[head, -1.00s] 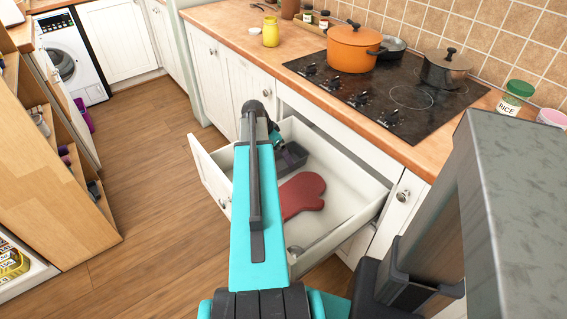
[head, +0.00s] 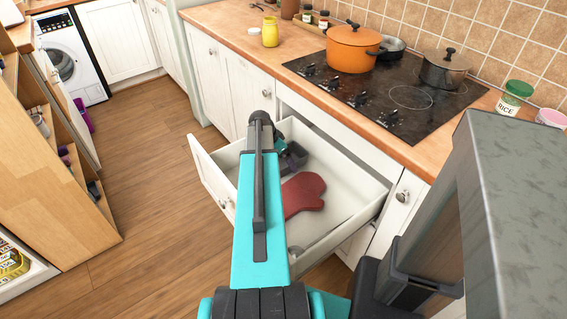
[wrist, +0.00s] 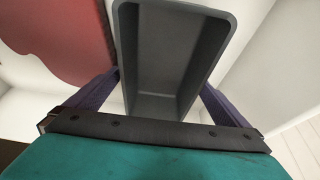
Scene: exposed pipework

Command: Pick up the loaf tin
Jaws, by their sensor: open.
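The loaf tin (wrist: 165,60) is a dark grey, deep, empty rectangular tin inside the open drawer. In the head view the loaf tin (head: 297,157) is partly hidden behind my arm. My gripper (wrist: 160,84) is open, with one purple finger on each side of the tin's near end. Small gaps seem to remain beside the tin; whether either finger touches it, I cannot tell. In the head view my gripper (head: 281,146) is mostly hidden by the arm.
A red oven mitt (head: 303,194) lies in the white drawer (head: 345,205), to the left of the tin in the wrist view. The worktop with the black hob (head: 390,100) and an orange pot (head: 352,50) is above and behind. Open floor lies left.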

